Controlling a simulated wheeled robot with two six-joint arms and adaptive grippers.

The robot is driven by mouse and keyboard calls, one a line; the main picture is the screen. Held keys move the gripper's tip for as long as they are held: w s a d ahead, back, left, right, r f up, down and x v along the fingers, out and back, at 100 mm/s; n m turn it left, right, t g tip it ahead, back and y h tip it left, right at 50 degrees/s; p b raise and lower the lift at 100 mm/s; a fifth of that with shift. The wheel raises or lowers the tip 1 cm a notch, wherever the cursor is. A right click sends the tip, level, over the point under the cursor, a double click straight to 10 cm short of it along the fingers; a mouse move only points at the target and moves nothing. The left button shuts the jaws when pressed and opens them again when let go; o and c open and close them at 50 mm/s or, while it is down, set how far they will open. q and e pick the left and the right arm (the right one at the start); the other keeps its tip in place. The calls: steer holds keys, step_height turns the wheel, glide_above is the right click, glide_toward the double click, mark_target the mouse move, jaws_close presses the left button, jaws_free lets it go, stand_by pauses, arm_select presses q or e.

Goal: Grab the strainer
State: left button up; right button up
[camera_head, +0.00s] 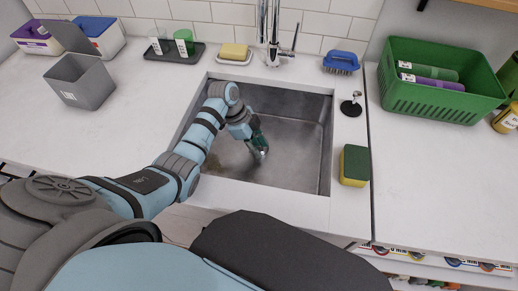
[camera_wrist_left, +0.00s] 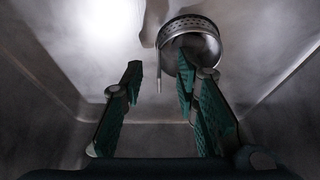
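The strainer (camera_wrist_left: 190,32) is a round metal basket with a perforated wall, at the upper middle of the left wrist view, inside the sink (camera_head: 287,110). My left gripper (camera_head: 260,152) reaches down into the sink. In the left wrist view, its green-padded fingers (camera_wrist_left: 158,78) are apart with nothing held between them. The right finger's tip overlaps the strainer's lower edge in the picture; I cannot tell whether they touch. My right gripper is not in view.
The faucet (camera_head: 273,35) stands behind the sink. A yellow-green sponge (camera_head: 355,165), a small dark round item (camera_head: 350,106) and a blue brush (camera_head: 341,62) lie along its right side. A green basket (camera_head: 440,105) stands farther right. The left counter's front is mostly clear.

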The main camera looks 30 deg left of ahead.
arm_select(q)
jaws_close()
stand_by(0.4)
